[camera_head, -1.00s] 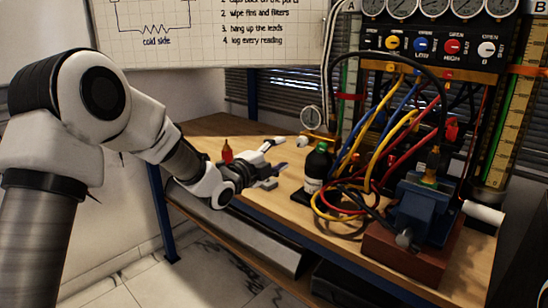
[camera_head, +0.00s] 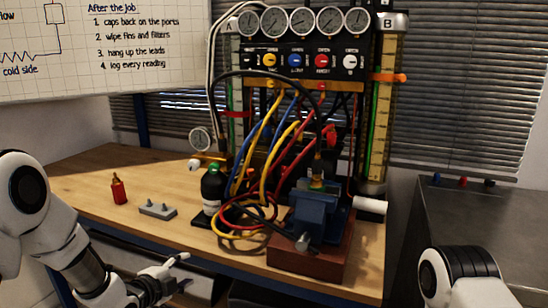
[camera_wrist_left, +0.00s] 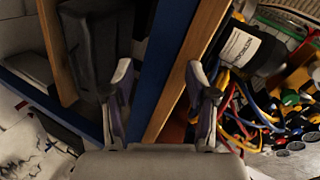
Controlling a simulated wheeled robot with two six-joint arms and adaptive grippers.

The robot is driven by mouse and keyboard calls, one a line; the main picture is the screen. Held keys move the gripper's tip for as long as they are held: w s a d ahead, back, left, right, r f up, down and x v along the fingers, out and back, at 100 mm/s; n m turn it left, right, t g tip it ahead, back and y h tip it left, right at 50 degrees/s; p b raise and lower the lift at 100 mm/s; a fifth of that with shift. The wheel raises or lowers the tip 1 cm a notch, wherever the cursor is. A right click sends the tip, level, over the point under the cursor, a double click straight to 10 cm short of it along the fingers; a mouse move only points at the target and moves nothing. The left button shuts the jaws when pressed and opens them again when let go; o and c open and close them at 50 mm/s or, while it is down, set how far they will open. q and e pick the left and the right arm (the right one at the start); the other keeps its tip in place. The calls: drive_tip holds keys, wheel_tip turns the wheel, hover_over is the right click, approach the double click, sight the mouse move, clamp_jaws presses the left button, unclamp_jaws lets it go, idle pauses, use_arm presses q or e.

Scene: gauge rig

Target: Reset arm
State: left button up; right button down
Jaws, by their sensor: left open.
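My left gripper (camera_head: 178,272) is open and empty, low in front of the bench's front edge in the head view. Its arm comes in from the lower left corner. In the left wrist view the two fingers (camera_wrist_left: 158,82) stand apart, with the blue bench rail and wooden edge behind the gap and nothing between them. My right arm (camera_head: 462,276) shows only as a white and black link at the lower right; its gripper is out of the picture.
The wooden bench (camera_head: 95,180) holds a red bottle (camera_head: 118,188), a grey block with studs (camera_head: 157,208), a black bottle with a green cap (camera_head: 212,188) and a blue vise (camera_head: 318,215). Coloured hoses hang from the gauge panel (camera_head: 305,50). A metal surface (camera_head: 470,215) stands right.

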use_arm(q)
drive_tip(key=s+d+f+n+g+y, duration=0.15)
drive_tip(key=s+f+n+g, duration=0.7)
drive_tip(key=s+f, duration=1.8)
drive_tip(key=s+a+n+g+y, duration=0.35)
drive_tip(key=s+n, duration=0.65)
drive_tip(key=s, duration=0.4)
wheel_tip(320, 180, up, 14)
drive_tip(key=p, duration=1.4)
drive_tip(key=shift+w+d+r+n+g+h, duration=0.2)
drive_tip(key=shift+d+n+g+h, duration=0.1)
drive_tip(key=shift+d+n+g, duration=0.15)
